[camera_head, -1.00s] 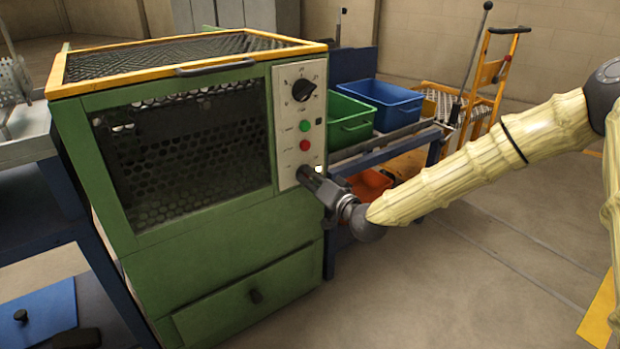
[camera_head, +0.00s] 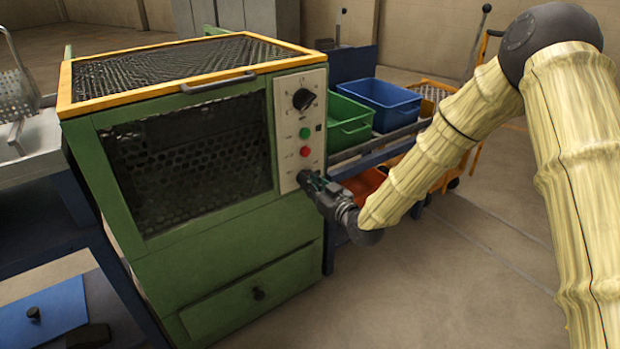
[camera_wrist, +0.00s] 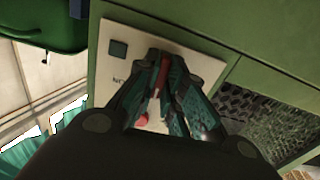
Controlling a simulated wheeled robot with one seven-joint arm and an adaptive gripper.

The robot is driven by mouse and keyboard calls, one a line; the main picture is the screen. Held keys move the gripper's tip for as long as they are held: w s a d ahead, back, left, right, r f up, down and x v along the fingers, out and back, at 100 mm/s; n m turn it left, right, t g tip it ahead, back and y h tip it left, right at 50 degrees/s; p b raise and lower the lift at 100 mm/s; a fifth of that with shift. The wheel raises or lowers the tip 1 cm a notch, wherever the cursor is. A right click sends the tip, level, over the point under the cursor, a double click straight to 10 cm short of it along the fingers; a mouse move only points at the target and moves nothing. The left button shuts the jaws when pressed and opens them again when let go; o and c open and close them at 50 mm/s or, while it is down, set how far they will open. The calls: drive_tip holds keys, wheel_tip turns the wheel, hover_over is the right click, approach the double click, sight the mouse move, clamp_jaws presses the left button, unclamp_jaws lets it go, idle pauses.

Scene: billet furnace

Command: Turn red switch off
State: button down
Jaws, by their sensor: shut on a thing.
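The green furnace (camera_head: 215,235) stands left of centre, with a pale control panel (camera_head: 292,125) on its right front edge. My gripper (camera_head: 303,178) is at the panel's lower end, below a round red button (camera_head: 305,152). In the wrist view my gripper (camera_wrist: 163,75) has its fingers close together at the panel (camera_wrist: 185,38), shut on a narrow red switch (camera_wrist: 163,72). The fingers hide most of the switch, so its exact position cannot be told. In the head view the switch is hidden behind the gripper.
A green button (camera_head: 305,133) and a black dial (camera_head: 303,99) sit higher on the panel. A green bin (camera_head: 348,125) and a blue bin (camera_head: 388,100) stand on a bench behind. Open floor (camera_head: 450,290) lies to the right.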

drive_tip(key=shift+n+p, duration=0.95)
drive_tip(key=shift+n, duration=3.25)
drive_tip(key=c, duration=1.5)
unclamp_jaws()
drive_tip(key=v, duration=1.2)
